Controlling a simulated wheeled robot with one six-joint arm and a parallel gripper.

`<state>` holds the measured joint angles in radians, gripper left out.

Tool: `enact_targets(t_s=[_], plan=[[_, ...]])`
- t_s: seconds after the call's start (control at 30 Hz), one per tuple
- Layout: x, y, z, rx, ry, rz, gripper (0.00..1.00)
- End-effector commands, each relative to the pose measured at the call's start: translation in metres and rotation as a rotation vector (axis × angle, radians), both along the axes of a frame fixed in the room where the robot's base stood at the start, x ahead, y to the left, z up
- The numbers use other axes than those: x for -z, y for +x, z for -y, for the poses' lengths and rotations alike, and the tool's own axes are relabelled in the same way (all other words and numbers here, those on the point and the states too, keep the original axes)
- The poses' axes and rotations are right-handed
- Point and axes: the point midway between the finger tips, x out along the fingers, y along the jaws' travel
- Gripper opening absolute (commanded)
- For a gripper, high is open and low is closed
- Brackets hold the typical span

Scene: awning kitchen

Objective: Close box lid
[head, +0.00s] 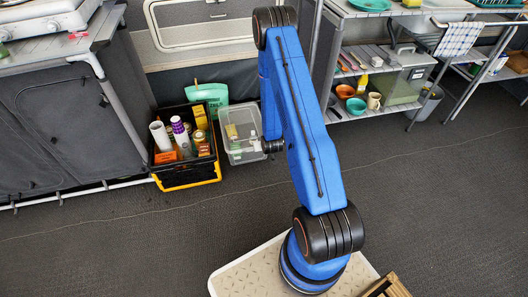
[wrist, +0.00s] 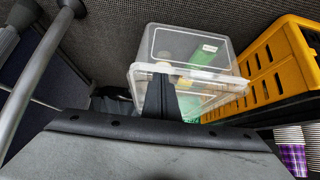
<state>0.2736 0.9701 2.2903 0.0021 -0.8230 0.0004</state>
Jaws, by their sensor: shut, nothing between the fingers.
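The clear plastic box (head: 240,145) stands on the floor beside a black-and-yellow crate and holds a green item and some small pale things. It also shows in the wrist view (wrist: 160,42), with its pale rim towards my gripper. I cannot make out its lid as a separate part in either view, nor its angle. My gripper (wrist: 160,98) is shut and empty, its dark fingers in front of the box's rim. I cannot tell whether they touch it. In the head view my arm reaches down at the box's right side, and the fingertips are hard to make out.
The crate (head: 187,179) holds tubes and cartons, close on the box's left. A green container (head: 207,95) stands behind them. A grey cabinet (head: 60,130) is at the left, shelves with dishes (head: 375,110) at the right. The floor in front is clear.

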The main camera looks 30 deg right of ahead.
Motion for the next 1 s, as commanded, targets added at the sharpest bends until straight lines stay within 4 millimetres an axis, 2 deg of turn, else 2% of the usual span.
enact_targets(t_s=[0.03,0.5,0.7,1.0], plan=[[0.005,-0.009,-0.003,0.000,0.001,-0.005,0.00],[0.030,-0.077,-0.021,0.000,0.001,-0.003,0.00],[0.035,-0.089,-0.025,0.000,0.000,-0.001,0.00],[0.034,-0.090,-0.026,0.000,0.000,0.001,0.00]])
